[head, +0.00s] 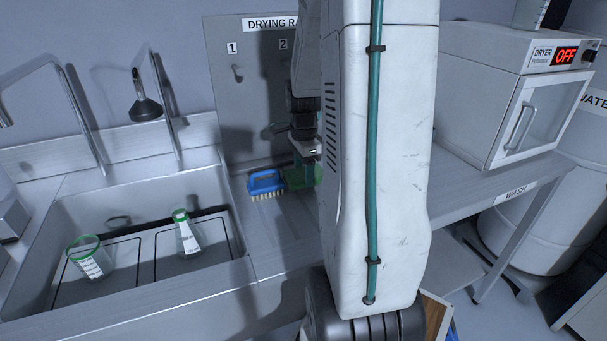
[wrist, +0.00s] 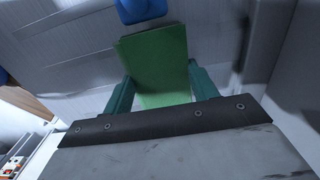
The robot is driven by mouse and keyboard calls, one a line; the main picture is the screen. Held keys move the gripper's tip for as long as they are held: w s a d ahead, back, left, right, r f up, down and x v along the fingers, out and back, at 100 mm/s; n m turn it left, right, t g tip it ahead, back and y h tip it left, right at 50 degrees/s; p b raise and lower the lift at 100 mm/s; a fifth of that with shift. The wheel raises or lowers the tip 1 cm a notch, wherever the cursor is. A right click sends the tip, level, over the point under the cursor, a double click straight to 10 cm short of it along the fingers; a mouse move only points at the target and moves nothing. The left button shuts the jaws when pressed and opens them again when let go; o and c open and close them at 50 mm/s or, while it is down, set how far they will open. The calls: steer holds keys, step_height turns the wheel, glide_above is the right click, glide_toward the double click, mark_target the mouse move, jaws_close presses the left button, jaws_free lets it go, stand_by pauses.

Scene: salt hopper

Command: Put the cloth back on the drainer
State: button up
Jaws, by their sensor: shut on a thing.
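The green cloth (wrist: 158,60) lies between the two teal fingers of my gripper (wrist: 160,84), which is shut on it. In the head view the cloth (head: 298,178) shows as a green patch low over the ribbed drainer (head: 285,225), just right of the blue brush. My gripper (head: 308,168) is above that patch, partly hidden by my arm. I cannot tell whether the cloth touches the drainer. The drainer's ribbed surface also shows in the wrist view (wrist: 75,58).
The blue brush (head: 265,182) lies close to the cloth. Left is a sink (head: 125,215) with two green-rimmed containers, a left one (head: 90,262) and a right one (head: 186,238). A drying rack panel (head: 228,100) stands behind. A dryer (head: 510,95) reading OFF is right.

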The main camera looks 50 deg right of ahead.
steer(key=shift+f, duration=0.6)
steer(key=shift+f, duration=0.15)
steer(key=o, duration=0.9)
steer(key=shift+o, duration=0.2)
